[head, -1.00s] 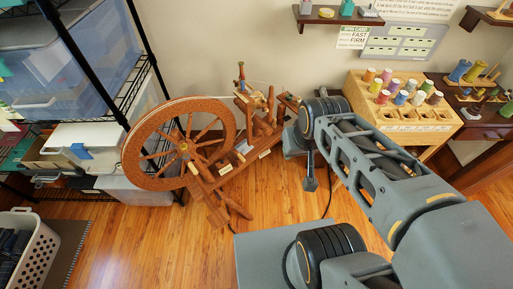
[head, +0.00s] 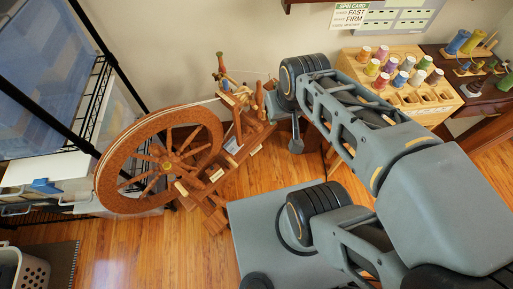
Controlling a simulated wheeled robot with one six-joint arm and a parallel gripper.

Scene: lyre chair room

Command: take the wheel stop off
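A reddish-brown spinning wheel stands on the wood floor in the head view, left of my arm. Its large spoked drive wheel (head: 163,160) leans toward the left, with a brass-coloured hub at the centre. Pale wooden pieces (head: 216,174) sit on the frame beside the rim; I cannot tell which part is the wheel stop. The bobbin and upright posts (head: 238,100) are at the frame's upper right end. My gripper (head: 296,145) shows only as a small dark part hanging below my wrist, right of the frame and apart from the drive wheel. Its fingers are not clear.
A black wire shelf with plastic bins (head: 45,80) stands close behind the wheel on the left. A white basket (head: 24,270) is at the lower left. A wooden spool rack (head: 395,85) stands at the upper right. The floor in front of the wheel is clear.

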